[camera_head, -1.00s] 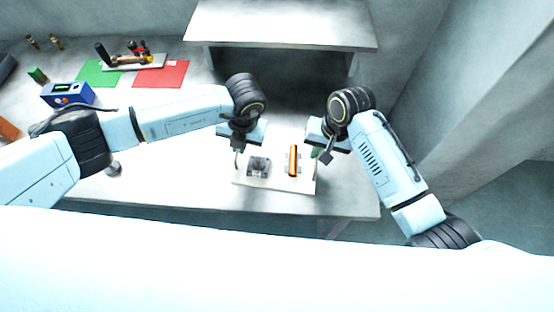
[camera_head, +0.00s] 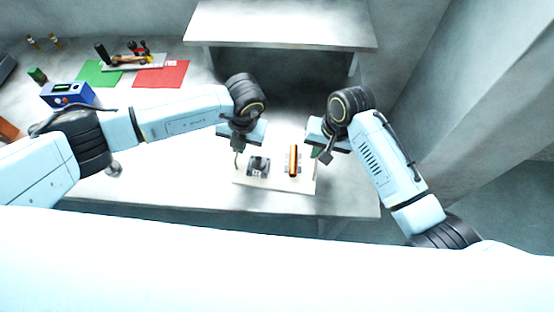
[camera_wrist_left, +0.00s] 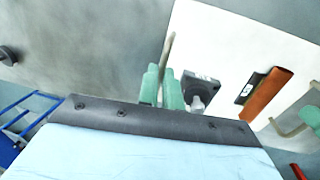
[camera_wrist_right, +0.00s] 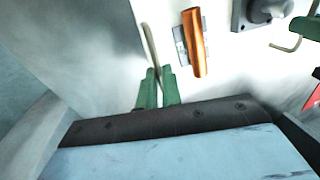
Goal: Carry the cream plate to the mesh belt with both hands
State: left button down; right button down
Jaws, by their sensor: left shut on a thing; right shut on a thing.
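The cream plate (camera_head: 275,184) lies level near the front edge of the grey table, between my two hands. A dark grey block with a round boss (camera_head: 259,166) and an orange cylinder on a small metal base (camera_head: 293,161) sit on it. My left gripper (camera_head: 237,158) is shut on the handle at the plate's left side; its green fingers (camera_wrist_left: 166,82) show around it in the left wrist view. My right gripper (camera_head: 317,153) is shut on the right handle, also seen in the right wrist view (camera_wrist_right: 157,85). I cannot tell whether the plate touches the table. I cannot clearly make out a mesh belt.
A raised grey shelf (camera_head: 280,25) stands behind the plate, with dark space beneath. At the back left are a green mat (camera_head: 98,75), a red mat (camera_head: 160,75), a tray of tools (camera_head: 130,63) and a blue box (camera_head: 67,95). A pillar stands at right.

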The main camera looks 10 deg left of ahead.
pick_arm(q)
jog(key=shift+w+r, duration=0.15)
jog(key=shift+r, duration=0.05)
pick_arm(e)
jog(key=shift+w+r, duration=0.15)
dwell(0.4)
